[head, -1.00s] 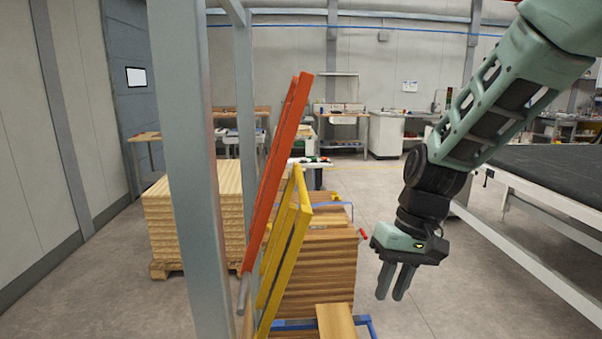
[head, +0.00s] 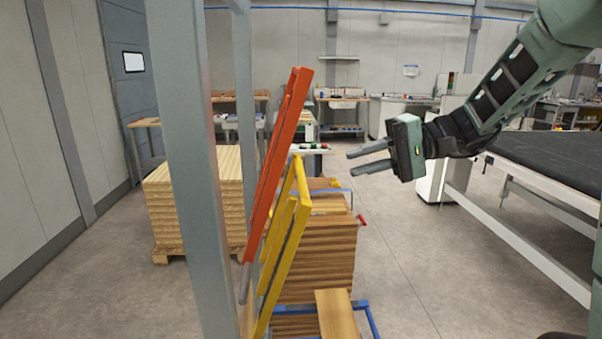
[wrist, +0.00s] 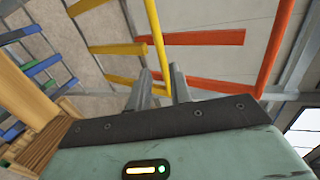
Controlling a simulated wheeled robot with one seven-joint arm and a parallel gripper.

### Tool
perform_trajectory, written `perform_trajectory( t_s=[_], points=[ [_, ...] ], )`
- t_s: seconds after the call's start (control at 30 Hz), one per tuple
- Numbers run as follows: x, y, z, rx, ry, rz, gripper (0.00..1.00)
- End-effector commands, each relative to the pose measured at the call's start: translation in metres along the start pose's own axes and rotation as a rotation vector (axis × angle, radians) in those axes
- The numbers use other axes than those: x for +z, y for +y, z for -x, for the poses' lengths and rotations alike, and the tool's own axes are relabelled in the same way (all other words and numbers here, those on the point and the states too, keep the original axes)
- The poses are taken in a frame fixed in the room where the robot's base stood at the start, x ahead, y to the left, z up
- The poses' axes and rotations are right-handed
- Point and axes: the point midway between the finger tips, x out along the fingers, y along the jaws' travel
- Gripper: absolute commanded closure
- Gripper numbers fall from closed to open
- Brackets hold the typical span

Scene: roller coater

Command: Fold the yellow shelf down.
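The yellow shelf (head: 285,248) is a yellow frame tilted steeply upward, beside the grey upright post in the head view. An orange shelf (head: 276,172) of the same kind stands tilted just behind and left of it. My gripper (head: 350,162) is in mid-air to the right of the yellow shelf's top end, apart from it, with its fingers pointing left. The fingers are spread with a gap and hold nothing. In the wrist view, the yellow shelf (wrist: 157,38) and the orange shelf (wrist: 275,48) lie beyond the fingertips (wrist: 160,72).
A grey post (head: 190,170) stands at the left front. A stack of brown boards (head: 325,250) on a blue-framed cart (head: 372,322) sits behind and right of the yellow shelf. A pale pallet stack (head: 195,205) is farther left. A dark-topped table (head: 545,175) stands right. Floor between is clear.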

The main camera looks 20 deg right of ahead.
Motion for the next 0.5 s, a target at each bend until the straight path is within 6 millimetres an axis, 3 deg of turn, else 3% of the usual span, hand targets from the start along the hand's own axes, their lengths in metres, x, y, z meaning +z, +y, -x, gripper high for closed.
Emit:
perform_trajectory(
  t_s=[0.3, 0.5],
  points=[
    [0.001, -0.002, -0.067, 0.000, -0.005, -0.005, 0.79],
    [0.001, -0.001, -0.100, 0.001, -0.004, -0.003, 0.79]
  ],
)
